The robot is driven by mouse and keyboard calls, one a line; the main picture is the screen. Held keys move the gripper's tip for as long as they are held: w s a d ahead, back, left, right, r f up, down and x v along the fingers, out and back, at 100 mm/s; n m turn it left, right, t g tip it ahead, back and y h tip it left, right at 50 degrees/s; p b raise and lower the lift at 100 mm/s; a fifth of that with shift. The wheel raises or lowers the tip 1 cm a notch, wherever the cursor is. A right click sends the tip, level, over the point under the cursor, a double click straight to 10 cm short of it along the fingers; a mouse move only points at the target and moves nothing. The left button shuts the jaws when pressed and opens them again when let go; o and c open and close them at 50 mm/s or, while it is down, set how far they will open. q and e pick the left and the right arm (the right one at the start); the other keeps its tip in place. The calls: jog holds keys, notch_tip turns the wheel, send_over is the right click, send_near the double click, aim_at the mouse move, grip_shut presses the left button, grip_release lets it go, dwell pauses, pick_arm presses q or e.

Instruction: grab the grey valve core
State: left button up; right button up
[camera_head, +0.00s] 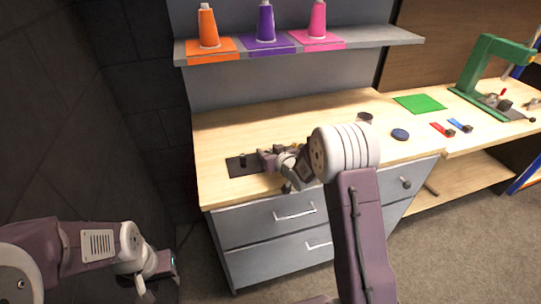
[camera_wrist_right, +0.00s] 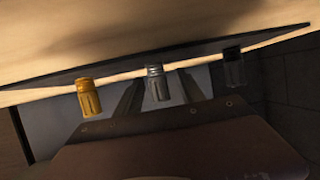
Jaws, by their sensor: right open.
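The grey valve core (camera_wrist_right: 157,83) shows in the right wrist view, with a ridged body and threaded end. My right gripper (camera_wrist_right: 159,92) is open, with one finger on each side of it; I cannot tell if they touch it. In the head view, my right gripper (camera_head: 265,158) is over the dark mat (camera_head: 236,170) and hides the grey core. A black valve core (camera_head: 242,160) is left of it; it also shows in the right wrist view (camera_wrist_right: 234,70). A yellow valve core (camera_wrist_right: 89,97) is on the other side. My left gripper (camera_head: 168,264) is low at the left, its jaws unclear.
The wooden worktop (camera_head: 235,125) is clear behind the mat. A blue disc (camera_head: 400,134), a green sheet (camera_head: 419,104) and a green press (camera_head: 490,75) are to the right. A shelf (camera_head: 355,38) above holds orange, purple and pink cones. A dark wall is at left.

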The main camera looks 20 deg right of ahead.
jog(key=shift+x, duration=0.8)
jog(key=shift+s, duration=0.15)
jog(key=shift+c, duration=0.7)
grip_shut()
